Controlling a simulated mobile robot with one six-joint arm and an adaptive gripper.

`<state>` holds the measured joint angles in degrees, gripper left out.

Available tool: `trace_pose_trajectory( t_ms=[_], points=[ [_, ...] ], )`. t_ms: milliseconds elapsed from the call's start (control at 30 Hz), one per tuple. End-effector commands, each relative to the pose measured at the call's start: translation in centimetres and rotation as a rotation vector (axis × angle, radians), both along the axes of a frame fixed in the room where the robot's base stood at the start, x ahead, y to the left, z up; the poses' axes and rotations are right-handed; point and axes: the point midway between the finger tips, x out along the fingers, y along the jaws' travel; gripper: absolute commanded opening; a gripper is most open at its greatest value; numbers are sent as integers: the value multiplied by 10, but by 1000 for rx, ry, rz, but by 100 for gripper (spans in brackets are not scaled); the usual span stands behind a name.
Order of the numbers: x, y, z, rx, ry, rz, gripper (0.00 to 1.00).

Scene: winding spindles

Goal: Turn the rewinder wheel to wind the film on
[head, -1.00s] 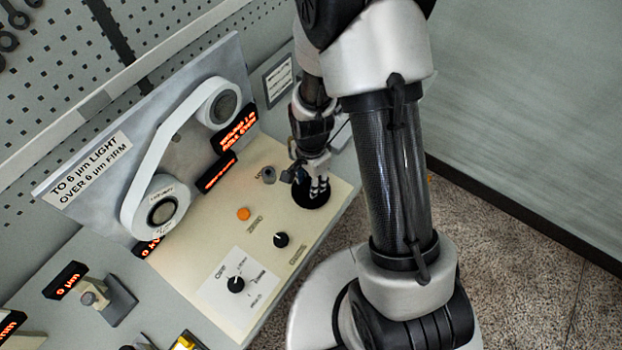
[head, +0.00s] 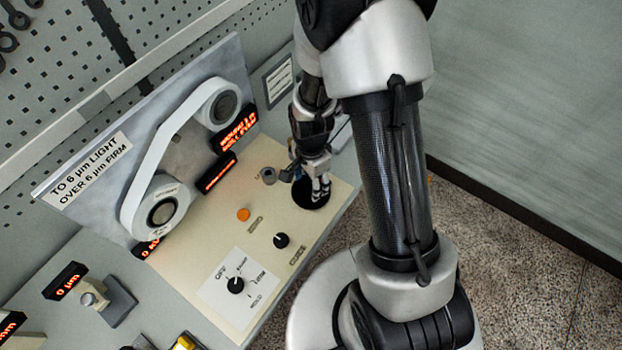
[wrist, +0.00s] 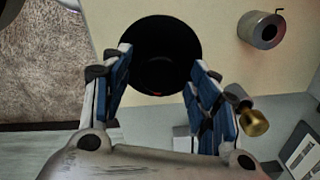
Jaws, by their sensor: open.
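The rewinder wheel is most likely the black round disc (head: 306,196) at the right end of the cream panel. It fills the upper middle of the wrist view (wrist: 155,45), with a small red mark near its lower edge. My gripper (head: 319,187) is over the disc; in the wrist view its blue-padded fingers (wrist: 158,60) are spread apart, one at each side of the disc's lower part. Contact with the disc cannot be told. The white film (head: 172,130) runs between an upper reel (head: 223,106) and a lower reel (head: 162,209).
A grey metal cylinder (wrist: 262,30) stands beside the disc. A brass knob (wrist: 252,122) shows near the right finger. The panel carries an orange button (head: 243,214), a black knob (head: 281,240) and a dial (head: 236,285). Open floor lies to the right.

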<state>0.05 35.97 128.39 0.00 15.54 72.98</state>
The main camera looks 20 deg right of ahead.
Motion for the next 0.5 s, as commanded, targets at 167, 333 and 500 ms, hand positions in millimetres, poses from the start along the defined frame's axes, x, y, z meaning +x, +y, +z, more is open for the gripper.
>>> trace_pose_trajectory(
  t_ms=[167,333,500],
  points=[
    [-1,0,0,0,1,0,56],
    [0,0,3,0,0,0,56],
    [1,0,28,0,-4,0,56]
  ],
)
